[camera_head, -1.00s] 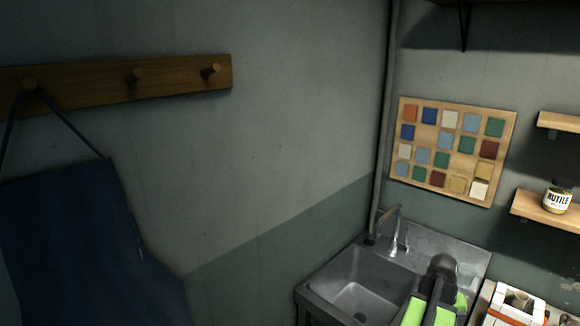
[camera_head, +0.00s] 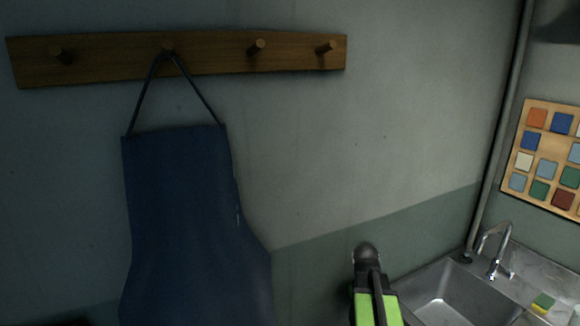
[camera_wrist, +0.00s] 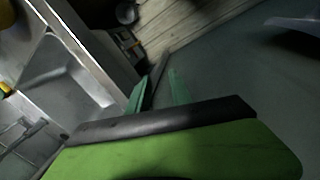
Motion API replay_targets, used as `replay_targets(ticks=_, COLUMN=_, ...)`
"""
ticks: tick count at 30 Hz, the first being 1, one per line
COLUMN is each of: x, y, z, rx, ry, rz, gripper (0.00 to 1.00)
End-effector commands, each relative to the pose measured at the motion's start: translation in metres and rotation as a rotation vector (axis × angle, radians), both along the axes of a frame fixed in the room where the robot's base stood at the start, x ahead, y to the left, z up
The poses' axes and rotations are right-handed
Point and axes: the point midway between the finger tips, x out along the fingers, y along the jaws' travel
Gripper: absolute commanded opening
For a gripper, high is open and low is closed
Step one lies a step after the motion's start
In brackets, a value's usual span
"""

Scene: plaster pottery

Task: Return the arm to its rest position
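My arm, black with bright green panels, rises at the bottom of the head view, left of the sink and in front of the wall. My gripper (camera_wrist: 159,76) shows in the wrist view as two thin teal fingers with a narrow gap between them. Nothing is visible held in the gap. The fingers are near the grey-green wall, beside the sink's edge. In the head view I cannot make out the fingers.
The metal sink (camera_head: 447,304) with its tap (camera_head: 494,252) is at lower right; the sink also shows in the wrist view (camera_wrist: 68,72). A green-yellow sponge (camera_head: 543,303) lies on its ledge. A blue apron (camera_head: 185,220) hangs from a peg rack (camera_head: 110,54). A tile board (camera_head: 548,160) is right.

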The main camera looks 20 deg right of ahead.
Motion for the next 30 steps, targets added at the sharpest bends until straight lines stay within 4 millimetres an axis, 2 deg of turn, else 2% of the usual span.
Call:
replay_targets(ticks=1, x=0.019, y=0.043, z=-0.009, rx=0.012, ry=-0.003, rz=0.068, gripper=0.26)
replay_targets(ticks=2, x=0.028, y=0.068, z=-0.011, rx=0.019, ry=-0.005, rz=0.103, gripper=0.26)
replay_targets(ticks=3, x=0.038, y=0.101, z=-0.015, rx=0.031, ry=-0.007, rz=0.15, gripper=0.26)
replay_targets(ticks=5, x=0.05, y=0.152, z=-0.02, rx=0.05, ry=-0.009, rz=0.217, gripper=0.26)
replay_targets(ticks=6, x=0.054, y=0.184, z=-0.023, rx=0.064, ry=-0.008, rz=0.256, gripper=0.26)
replay_targets(ticks=9, x=0.056, y=0.252, z=-0.029, rx=0.098, ry=-0.008, rz=0.329, gripper=0.26)
replay_targets(ticks=12, x=0.049, y=0.296, z=-0.032, rx=0.134, ry=-0.003, rz=0.354, gripper=0.26)
replay_targets(ticks=16, x=0.035, y=0.314, z=-0.03, rx=0.196, ry=0.003, rz=0.252, gripper=0.26)
replay_targets(ticks=30, x=0.036, y=0.314, z=-0.03, rx=0.195, ry=0.003, rz=0.233, gripper=0.26)
